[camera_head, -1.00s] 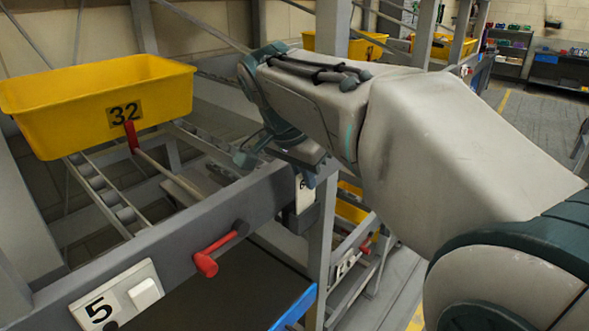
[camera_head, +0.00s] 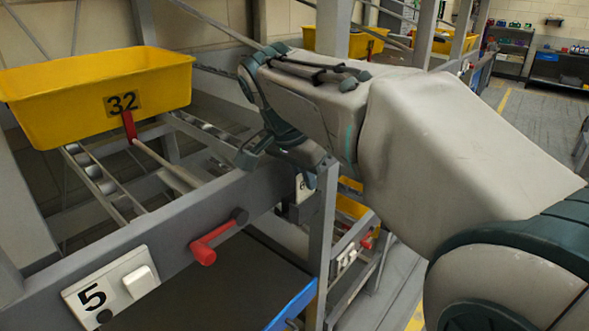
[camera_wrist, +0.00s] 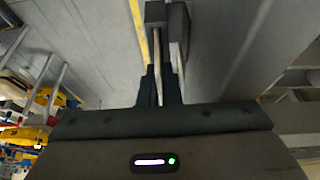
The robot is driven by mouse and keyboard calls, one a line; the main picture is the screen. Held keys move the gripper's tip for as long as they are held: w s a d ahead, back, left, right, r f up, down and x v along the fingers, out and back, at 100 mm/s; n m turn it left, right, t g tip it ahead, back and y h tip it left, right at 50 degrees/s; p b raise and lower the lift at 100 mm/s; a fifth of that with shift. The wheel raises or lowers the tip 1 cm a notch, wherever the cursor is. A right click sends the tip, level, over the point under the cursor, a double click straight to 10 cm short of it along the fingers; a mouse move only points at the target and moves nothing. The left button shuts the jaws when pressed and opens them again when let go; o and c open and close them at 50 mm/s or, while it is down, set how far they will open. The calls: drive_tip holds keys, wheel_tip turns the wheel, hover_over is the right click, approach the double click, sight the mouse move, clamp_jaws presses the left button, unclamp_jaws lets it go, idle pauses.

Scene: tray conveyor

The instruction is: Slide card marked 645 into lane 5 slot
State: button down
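The lane 5 plate (camera_head: 111,287) is white, marked 5, with a raised white block and a dark round spot; it is on the grey front rail at lower left. No card marked 645 can be read in either view. My gripper is at the rail's far end in the head view (camera_head: 280,165), by a pale plate (camera_head: 303,187) with a partly hidden number. In the wrist view my gripper's dark fingers (camera_wrist: 167,30) are close together. A thin pale strip shows between them; I cannot tell if it is a card edge or background.
A yellow tray (camera_head: 95,95) marked 32 sits on the rollers, behind a red-tipped lever. A red handle (camera_head: 204,250) juts from the rail between the two plates. A blue-edged dark shelf (camera_head: 215,290) lies below. A grey post stands right of my gripper.

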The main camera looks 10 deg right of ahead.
drive_tip(key=shift+f, duration=0.3)
drive_tip(key=c, duration=1.6)
unclamp_jaws()
drive_tip(key=shift+o, duration=0.2)
drive_tip(key=shift+r, duration=0.1)
drive_tip(key=p+v, duration=0.1)
drive_tip(key=v, duration=1.3)
drive_tip(key=shift+d, duration=0.1)
